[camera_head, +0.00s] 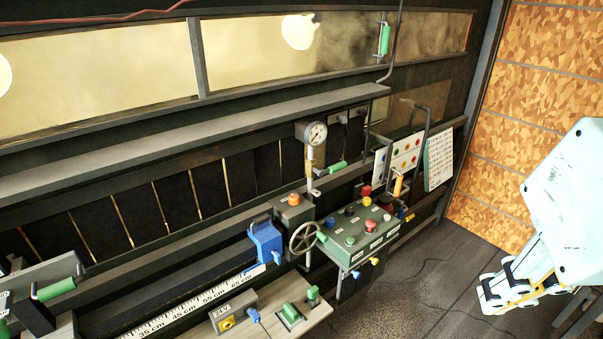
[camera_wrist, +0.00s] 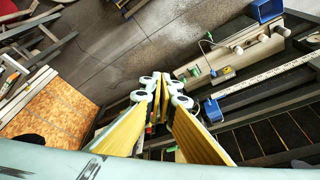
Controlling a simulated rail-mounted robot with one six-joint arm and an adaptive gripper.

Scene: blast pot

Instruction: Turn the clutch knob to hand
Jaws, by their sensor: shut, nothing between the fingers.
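A green control box (camera_head: 362,240) stands right of centre in the head view. The labels are too small to read, so I cannot tell which control is the clutch knob. My gripper (camera_head: 503,296) is at the right edge of the head view, well apart from the box and touching nothing. In the wrist view my gripper (camera_wrist: 159,88) has its fingertips together and is empty.
A handwheel (camera_head: 304,238) and a pressure gauge (camera_head: 316,133) stand beside the box. A blue clamp (camera_head: 265,242) sits by a ruler (camera_head: 165,318). A grey switch box (camera_head: 233,311) and green levers are at the front. Open floor (camera_head: 425,280) lies between the box and my gripper.

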